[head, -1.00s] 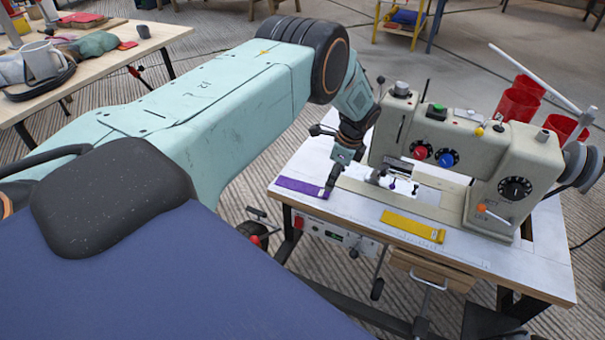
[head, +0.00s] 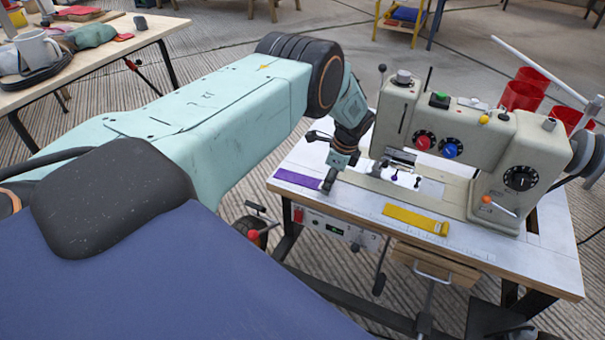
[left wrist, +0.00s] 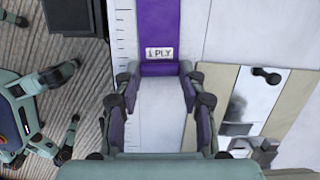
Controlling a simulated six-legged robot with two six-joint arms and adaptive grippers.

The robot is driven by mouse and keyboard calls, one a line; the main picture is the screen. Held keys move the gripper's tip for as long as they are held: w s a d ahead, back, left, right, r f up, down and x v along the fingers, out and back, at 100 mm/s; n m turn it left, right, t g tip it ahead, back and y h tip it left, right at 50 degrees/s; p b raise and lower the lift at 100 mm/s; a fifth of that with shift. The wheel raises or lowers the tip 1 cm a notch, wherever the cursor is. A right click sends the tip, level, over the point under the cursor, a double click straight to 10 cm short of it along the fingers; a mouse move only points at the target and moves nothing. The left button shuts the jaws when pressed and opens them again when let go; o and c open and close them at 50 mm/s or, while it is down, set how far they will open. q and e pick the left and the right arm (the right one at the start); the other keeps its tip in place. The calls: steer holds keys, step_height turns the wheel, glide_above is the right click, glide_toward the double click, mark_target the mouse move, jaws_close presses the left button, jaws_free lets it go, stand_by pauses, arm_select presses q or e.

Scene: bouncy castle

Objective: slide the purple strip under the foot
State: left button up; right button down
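The purple strip (head: 297,178) lies flat on the left end of the sewing table, and it also shows in the left wrist view (left wrist: 158,25) with a white "1 PLY" label and a thick folded end. My left gripper (head: 328,188) is low over the table at the strip's right end. In the left wrist view its fingers (left wrist: 159,75) are spread, one on each side of the folded end. I cannot tell whether they touch it. The sewing machine's foot (head: 378,177) is right of the gripper, small and partly obscured. My right gripper is out of view.
The cream sewing machine (head: 440,130) stands behind and right of the gripper. A yellow strip (head: 415,219) lies near the table's front edge. Red containers (head: 522,92) are at the back right. A wooden table (head: 110,45) with mugs stands at the far left.

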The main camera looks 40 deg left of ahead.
arm_select(q)
steer(key=shift+c, duration=0.7)
steer(key=shift+r, duration=0.1)
steer(key=shift+r+p, duration=0.85)
steer(key=shift+r, duration=0.15)
steer(key=shift+r+p, duration=1.45)
steer(key=shift+r, duration=0.6)
steer(key=shift+f, duration=0.1)
